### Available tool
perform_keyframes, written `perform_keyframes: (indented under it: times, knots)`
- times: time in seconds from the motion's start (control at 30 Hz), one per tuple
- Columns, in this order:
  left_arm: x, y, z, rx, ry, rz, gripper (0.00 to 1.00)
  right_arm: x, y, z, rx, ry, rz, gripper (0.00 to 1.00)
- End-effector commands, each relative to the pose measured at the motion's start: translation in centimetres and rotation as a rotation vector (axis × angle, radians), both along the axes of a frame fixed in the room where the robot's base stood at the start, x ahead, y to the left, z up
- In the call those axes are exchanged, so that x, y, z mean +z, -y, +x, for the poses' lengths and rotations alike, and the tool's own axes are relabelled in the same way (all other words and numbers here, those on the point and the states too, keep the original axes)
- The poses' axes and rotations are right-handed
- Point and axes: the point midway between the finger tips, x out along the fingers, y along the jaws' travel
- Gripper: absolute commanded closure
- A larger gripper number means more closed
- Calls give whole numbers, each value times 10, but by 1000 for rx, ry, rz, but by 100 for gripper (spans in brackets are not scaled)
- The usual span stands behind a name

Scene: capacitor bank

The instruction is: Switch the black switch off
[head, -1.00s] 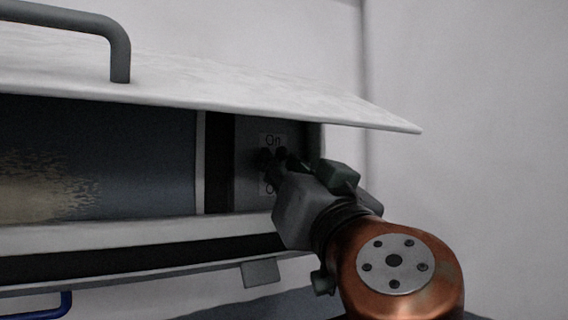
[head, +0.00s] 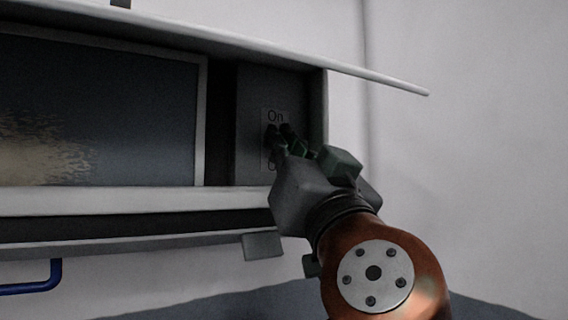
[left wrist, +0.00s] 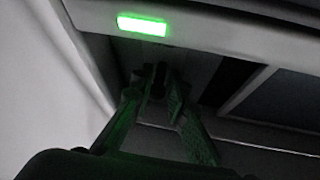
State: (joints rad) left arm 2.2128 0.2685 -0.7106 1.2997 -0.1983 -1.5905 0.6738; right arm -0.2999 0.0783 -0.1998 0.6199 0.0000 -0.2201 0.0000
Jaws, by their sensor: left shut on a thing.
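A black switch (left wrist: 158,82) sits on a grey panel inside the open cabinet. Its label plate (head: 275,116) reads "On" at the top; the lower lettering is mostly covered by my gripper. My left gripper (head: 281,133) reaches in from the lower right and is shut on the switch in front of the plate. In the left wrist view the two greenish fingers (left wrist: 158,92) converge on the dark switch. The fingers hide much of it in the head view, so its exact tilt cannot be told. My right gripper is in neither view.
The raised white cover (head: 370,80) juts out above my gripper. A dark window panel (head: 100,110) fills the cabinet's left side, with a white ledge (head: 90,203) below. A blue handle (head: 35,286) is at lower left. A green light (left wrist: 142,25) glows above the switch.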

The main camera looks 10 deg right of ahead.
Motion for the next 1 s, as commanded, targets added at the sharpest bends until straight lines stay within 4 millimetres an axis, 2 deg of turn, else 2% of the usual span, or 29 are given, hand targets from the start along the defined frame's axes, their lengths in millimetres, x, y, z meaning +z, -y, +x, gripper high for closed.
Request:
perform_keyframes:
  times: [0.03, 0.2, 0.43, 0.77, 0.8, 1.0]
  knots:
    - [-12, 2, 5, -3, 33, 16, 100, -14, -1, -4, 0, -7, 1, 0]
    - [-16, 0, 7, 1, 192, 74, 100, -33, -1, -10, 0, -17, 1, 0]
    - [-14, 0, 4, 2, 297, 111, 100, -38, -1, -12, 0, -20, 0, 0]
    - [-12, 0, 3, 3, 305, 115, 100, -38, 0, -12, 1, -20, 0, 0]
    - [-12, 0, 3, 3, 305, 115, 83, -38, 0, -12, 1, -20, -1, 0]
    - [-12, 0, 3, 2, 304, 113, 70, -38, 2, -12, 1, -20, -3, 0]
